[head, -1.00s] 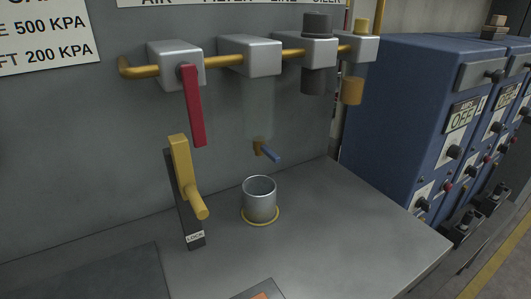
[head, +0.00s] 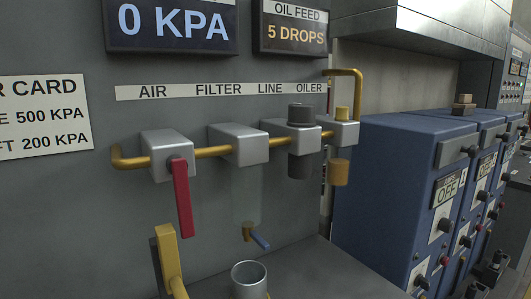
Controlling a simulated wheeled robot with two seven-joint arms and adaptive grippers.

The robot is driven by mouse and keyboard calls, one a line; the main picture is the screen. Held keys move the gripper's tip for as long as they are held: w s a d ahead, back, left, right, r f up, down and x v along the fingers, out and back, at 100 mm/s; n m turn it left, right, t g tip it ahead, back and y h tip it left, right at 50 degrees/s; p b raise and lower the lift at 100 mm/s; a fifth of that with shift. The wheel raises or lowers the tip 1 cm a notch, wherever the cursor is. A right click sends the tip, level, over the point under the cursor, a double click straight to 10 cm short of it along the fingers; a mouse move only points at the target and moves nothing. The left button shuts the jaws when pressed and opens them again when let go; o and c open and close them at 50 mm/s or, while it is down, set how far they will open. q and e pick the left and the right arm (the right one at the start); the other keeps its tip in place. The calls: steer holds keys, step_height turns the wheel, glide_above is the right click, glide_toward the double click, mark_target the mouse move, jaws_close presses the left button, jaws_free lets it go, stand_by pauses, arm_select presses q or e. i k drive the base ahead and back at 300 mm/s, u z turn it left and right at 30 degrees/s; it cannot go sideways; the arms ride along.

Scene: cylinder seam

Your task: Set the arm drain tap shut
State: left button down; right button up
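A metal cup (head: 249,277) stands below the tap, cut off by the bottom edge. No label on the tap is readable. Neither of my grippers is in the head view.
A red lever (head: 183,200) hangs down from the AIR block (head: 168,155). A yellow lever (head: 168,260) stands at the lower left. Displays read 0 KPA (head: 172,22) and OIL FEED 5 DROPS (head: 295,27). Blue cabinets (head: 395,190) stand at the right.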

mark_target(261, 241)
steer(key=z, duration=1.95)
steer(key=k, duration=1.3)
steer(key=u, duration=1.9)
steer(key=i, duration=0.5)
steer(key=u, duration=0.05)
